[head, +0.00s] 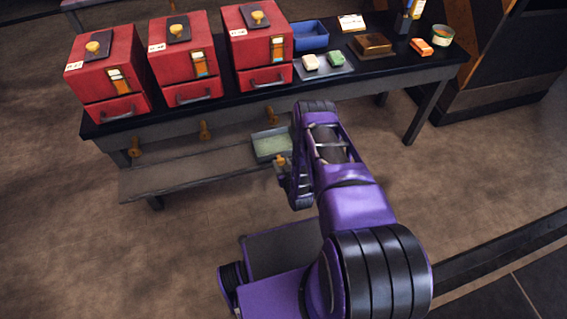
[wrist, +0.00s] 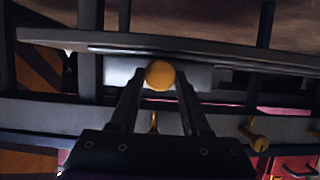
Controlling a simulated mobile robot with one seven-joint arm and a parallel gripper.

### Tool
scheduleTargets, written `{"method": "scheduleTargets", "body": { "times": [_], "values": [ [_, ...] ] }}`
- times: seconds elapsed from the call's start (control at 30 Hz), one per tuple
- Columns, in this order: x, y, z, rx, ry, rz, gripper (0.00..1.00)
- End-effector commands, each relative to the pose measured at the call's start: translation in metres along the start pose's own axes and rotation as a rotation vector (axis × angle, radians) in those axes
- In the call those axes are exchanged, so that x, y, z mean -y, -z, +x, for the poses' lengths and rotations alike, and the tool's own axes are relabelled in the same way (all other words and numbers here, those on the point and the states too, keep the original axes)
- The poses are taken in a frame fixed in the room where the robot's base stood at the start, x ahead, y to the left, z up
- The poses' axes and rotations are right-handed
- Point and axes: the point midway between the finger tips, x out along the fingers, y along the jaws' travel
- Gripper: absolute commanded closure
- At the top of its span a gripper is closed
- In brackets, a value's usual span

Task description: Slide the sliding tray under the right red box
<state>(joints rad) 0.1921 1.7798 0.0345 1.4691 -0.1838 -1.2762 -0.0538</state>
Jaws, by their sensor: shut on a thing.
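The sliding tray (head: 268,147) is a shallow grey tray with a pale green inside, low under the black table near the right part of the lower shelf. It lies roughly below the right red box (head: 262,50), partly hidden by my arm. My gripper (head: 282,165) is at the tray's front. In the wrist view my gripper (wrist: 160,82) is shut on a round yellow-orange knob (wrist: 160,74), with the tray's pale grey front (wrist: 205,78) behind it. The knob also shows small in the head view (head: 280,158).
Two more red boxes (head: 185,60) (head: 107,73) stand to the left on the black table (head: 235,98). Wooden knobs (head: 205,130) (head: 135,146) show below the table's front edge. The lower shelf (head: 170,178) is bare left of the tray. A table leg (head: 424,115) stands at right.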

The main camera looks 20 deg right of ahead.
Motion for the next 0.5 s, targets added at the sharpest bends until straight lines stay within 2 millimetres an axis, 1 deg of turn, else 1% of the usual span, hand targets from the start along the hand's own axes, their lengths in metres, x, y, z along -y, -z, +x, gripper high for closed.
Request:
{"method": "scheduleTargets", "body": {
  "times": [0.03,0.37,0.4,0.47,0.5],
  "values": [
    [-0.0045,0.0033,0.0016,-0.007,-0.009,-0.002,1.00],
    [-0.0071,0.0034,0.0015,-0.008,-0.014,-0.003,1.00],
    [-0.0074,0.0034,0.0015,-0.008,-0.015,-0.003,0.50],
    [-0.0074,0.0033,0.0014,-0.007,-0.015,-0.003,0.39],
    [-0.0071,0.0031,0.0014,-0.007,-0.014,-0.003,0.32]
  ]
}}
